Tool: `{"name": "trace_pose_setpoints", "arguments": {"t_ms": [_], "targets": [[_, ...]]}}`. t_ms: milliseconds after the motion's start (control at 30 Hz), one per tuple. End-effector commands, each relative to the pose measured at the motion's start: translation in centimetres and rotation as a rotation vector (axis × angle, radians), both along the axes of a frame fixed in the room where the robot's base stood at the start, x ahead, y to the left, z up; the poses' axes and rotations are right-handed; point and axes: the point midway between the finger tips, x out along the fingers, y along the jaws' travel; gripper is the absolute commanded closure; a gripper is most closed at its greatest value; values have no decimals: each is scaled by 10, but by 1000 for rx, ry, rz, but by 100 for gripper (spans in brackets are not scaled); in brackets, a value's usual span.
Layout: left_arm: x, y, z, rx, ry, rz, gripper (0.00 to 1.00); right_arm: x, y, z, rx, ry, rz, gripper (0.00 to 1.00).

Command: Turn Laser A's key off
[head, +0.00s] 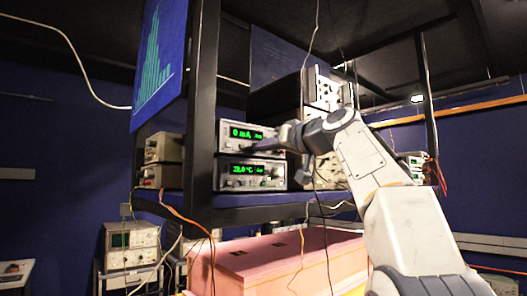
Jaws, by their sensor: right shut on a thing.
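Two stacked grey control boxes stand on the blue shelf. The upper box (229,141) has a green display reading "0 mA". The lower box (238,183) has a green display that seems to read about 22 °C. I cannot read a Laser A label. My right gripper (256,146) reaches in from the right and is at the front of the upper box, just under its display. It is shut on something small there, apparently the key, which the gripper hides. The key's angle cannot be seen. My left gripper is not in view.
A dark post (203,90) stands just left of the boxes. More instruments (164,160) sit left of it. A blue screen (159,55) hangs above. A pink foam enclosure (260,258) lies below the shelf (258,211). Loose cables hang in front.

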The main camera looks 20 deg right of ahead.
Motion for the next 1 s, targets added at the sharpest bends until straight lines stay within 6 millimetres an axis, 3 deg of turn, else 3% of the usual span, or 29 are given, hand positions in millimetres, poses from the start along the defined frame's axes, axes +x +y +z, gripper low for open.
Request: {"name": "trace_pose_setpoints", "arguments": {"t_ms": [400,967,1000], "targets": [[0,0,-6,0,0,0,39,1,-1,-2,-175,-60,-1,100],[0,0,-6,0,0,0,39,1,-1,-2,-199,-68,-1,100],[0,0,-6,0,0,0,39,1,-1,-2,-199,-68,-1,78]]}}
